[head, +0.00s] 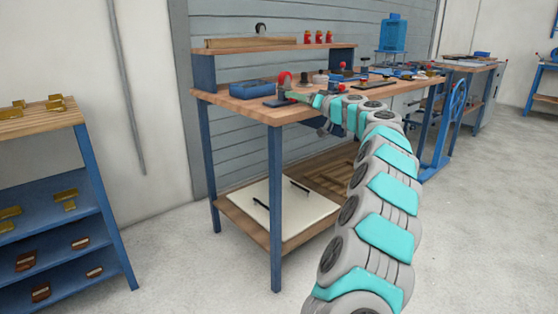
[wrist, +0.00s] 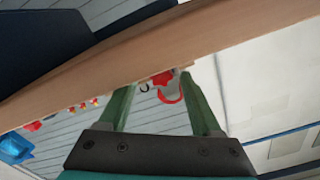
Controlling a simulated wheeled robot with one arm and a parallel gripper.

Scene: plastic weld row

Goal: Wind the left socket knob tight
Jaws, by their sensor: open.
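A red round knob (head: 285,79) stands on a dark base near the front left part of the workbench top; it looks like the left socket knob. My gripper (head: 298,97) is just right of it, low over the bench top. In the wrist view my gripper (wrist: 158,84) shows two green fingers spread apart with nothing clamped. A red part (wrist: 171,97) shows between and beyond the fingertips, partly hidden by the wooden edge. I cannot tell whether the fingers touch it. A smaller red-topped piece (head: 343,65) stands further right on the bench.
A blue tray (head: 252,88) sits left of the knob on the wooden workbench (head: 240,101). A raised shelf (head: 280,48) runs behind, with several small red items. Other tools lie to the right, beyond my arm. A shelf rack (head: 75,188) stands at the left; floor between is clear.

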